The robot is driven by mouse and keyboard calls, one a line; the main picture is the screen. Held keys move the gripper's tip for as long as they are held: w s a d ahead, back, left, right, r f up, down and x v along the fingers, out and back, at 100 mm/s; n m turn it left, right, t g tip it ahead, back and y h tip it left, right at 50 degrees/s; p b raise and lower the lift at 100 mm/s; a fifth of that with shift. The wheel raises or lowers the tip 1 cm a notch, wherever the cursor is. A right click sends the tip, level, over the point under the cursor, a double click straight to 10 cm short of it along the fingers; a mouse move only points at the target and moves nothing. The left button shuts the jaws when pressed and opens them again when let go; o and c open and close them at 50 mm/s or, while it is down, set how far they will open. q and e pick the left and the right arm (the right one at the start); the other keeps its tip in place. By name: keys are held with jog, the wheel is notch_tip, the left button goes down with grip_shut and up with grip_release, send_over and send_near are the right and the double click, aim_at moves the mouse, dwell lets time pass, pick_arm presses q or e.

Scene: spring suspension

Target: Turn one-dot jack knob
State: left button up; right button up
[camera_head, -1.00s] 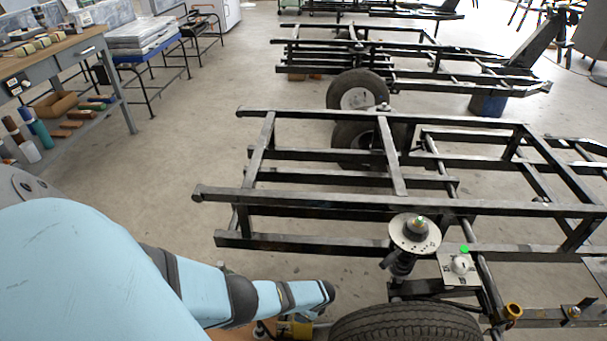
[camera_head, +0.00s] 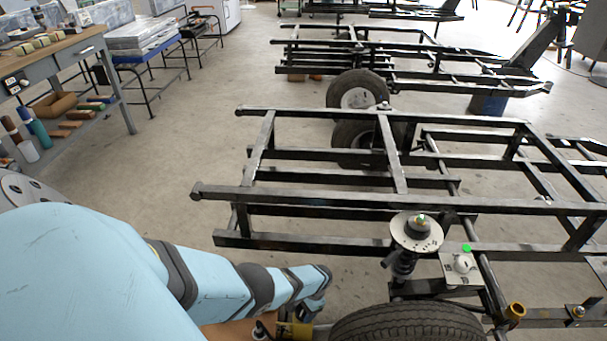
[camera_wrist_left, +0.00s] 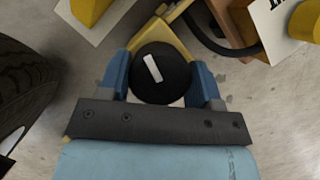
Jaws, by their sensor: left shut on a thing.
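The jack knob (camera_wrist_left: 165,80) is a round black disc with a white bar mark on its face, seen from above in the left wrist view. The bar leans slightly from upright. My left gripper (camera_wrist_left: 161,72) has its two blue fingers on opposite sides of the knob and is shut on it. Part of the yellow jack (camera_wrist_left: 176,27) shows just beyond the knob. In the head view the yellow jack (camera_head: 297,329) is low in the picture beside the tyre, below the end of my left arm, which partly hides it. I cannot make out a one-dot mark. My right gripper is out of view.
A black tyre (camera_head: 408,325) stands close to the right of the jack; it also shows in the left wrist view (camera_wrist_left: 22,95). A black trailer frame (camera_head: 320,205) with a spring strut (camera_head: 416,232) lies beyond. A wooden block and black cable sit beside the jack.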

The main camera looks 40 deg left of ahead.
pick_arm(q)
jog(key=shift+s+n+h, duration=0.1)
jog(key=shift+n+h, duration=0.4)
jog(key=shift+n, duration=0.7)
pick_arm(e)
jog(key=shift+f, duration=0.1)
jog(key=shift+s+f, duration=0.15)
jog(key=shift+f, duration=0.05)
pick_arm(q)
jog(key=o, duration=0.9)
jog(key=shift+r, duration=0.1)
jog(key=shift+p+v, duration=3.95)
jog(key=shift+v, duration=2.85)
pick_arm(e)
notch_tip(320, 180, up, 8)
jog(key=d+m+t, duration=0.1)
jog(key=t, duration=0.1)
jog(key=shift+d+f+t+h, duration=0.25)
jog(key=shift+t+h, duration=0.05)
